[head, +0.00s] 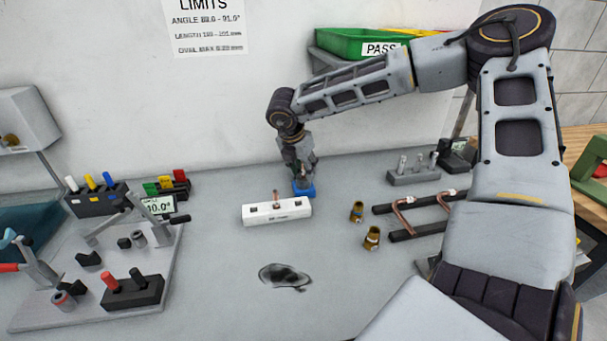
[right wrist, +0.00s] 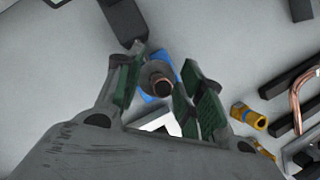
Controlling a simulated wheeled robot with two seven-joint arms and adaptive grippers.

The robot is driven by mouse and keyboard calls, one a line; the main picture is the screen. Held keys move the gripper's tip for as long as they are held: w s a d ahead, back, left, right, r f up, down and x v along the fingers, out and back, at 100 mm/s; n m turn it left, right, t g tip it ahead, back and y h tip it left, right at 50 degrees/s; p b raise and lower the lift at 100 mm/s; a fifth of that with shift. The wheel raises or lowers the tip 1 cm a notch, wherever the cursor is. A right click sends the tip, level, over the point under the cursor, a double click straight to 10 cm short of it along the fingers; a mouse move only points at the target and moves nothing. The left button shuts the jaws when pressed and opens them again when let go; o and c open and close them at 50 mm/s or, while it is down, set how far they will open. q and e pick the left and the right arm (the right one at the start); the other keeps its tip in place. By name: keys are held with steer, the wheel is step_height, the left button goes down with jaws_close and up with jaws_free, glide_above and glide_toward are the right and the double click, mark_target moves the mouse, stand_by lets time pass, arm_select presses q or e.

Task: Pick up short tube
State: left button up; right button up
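The blue base also shows in the head view (head: 303,189), under my right gripper (head: 301,165). In the right wrist view my right gripper (right wrist: 158,88) is open, its green-padded fingers on either side of the tube with gaps visible. In the head view the gripper hides this tube. Another copper piece (head: 276,199) stands at the white block (head: 262,214). My left gripper is not in view.
Two brass fittings (head: 357,211) stand right of the white block. Bent copper tubes (head: 404,214) lie on black rails farther right. A fixture board (head: 110,275) with levers is at the left. A dark patch (head: 285,276) marks the otherwise clear front middle.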

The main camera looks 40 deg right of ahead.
jaws_close()
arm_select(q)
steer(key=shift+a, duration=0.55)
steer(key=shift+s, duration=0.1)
arm_select(e)
steer(key=shift+r, duration=0.9)
step_height(320, 180, up, 7)
steer(key=shift+f, duration=0.1)
steer(key=shift+r, duration=0.75)
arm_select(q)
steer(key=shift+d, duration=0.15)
